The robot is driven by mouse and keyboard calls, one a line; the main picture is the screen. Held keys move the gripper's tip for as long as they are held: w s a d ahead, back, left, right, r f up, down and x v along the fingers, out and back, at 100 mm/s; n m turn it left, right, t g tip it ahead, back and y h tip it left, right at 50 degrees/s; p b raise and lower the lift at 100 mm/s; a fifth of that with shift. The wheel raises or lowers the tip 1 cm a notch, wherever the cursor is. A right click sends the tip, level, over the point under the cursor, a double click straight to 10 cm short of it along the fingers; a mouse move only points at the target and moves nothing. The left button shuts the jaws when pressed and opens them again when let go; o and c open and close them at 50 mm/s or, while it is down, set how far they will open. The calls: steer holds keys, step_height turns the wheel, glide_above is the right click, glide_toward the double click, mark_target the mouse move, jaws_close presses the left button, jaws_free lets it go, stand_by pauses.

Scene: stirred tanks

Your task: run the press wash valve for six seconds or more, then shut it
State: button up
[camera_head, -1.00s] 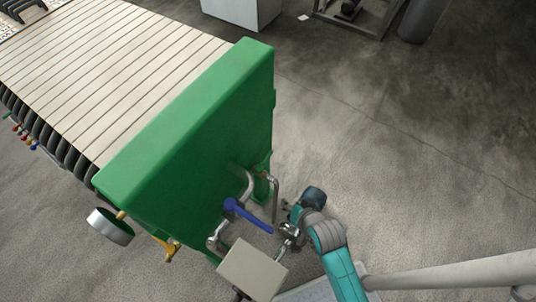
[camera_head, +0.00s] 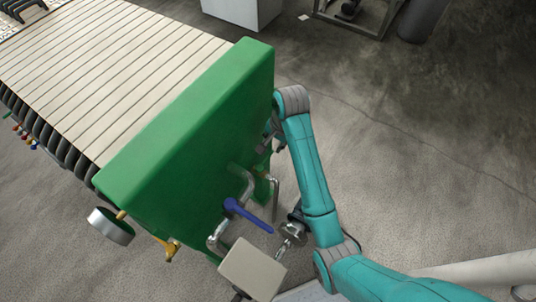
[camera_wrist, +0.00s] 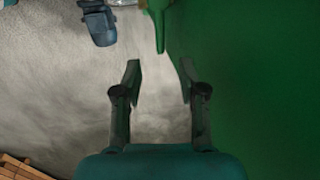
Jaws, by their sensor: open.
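In the head view a blue lever (camera_head: 250,216) sits on bent metal pipework on the end face of the green press (camera_head: 190,150), its handle pointing down and right. In the wrist view a green tapered handle (camera_wrist: 159,25) hangs from the top, just ahead of my gripper (camera_wrist: 159,75). My gripper is open, with nothing between its fingers but floor behind; the green handle is beyond the fingertips, apart from them in the picture. The green press wall fills the right side there. In the head view my gripper is partly hidden at the press's right edge. No label shows which handle is the wash valve.
A pale box (camera_head: 252,269) stands in front of the blue lever. A bent metal pipe (camera_head: 274,195) rises beside the press face. A blue-grey object (camera_wrist: 98,22) shows at top left in the wrist view. Open floor (camera_head: 420,170) lies to the right.

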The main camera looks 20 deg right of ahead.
mark_target(267, 156)
steer(key=f, duration=0.3)
steer(key=w+a+f, duration=0.1)
steer(key=f, duration=0.6)
steer(key=shift+w+a+f, duration=0.15)
steer(key=shift+w+f, duration=0.1)
steer(key=shift+w, duration=0.1)
jaws_close()
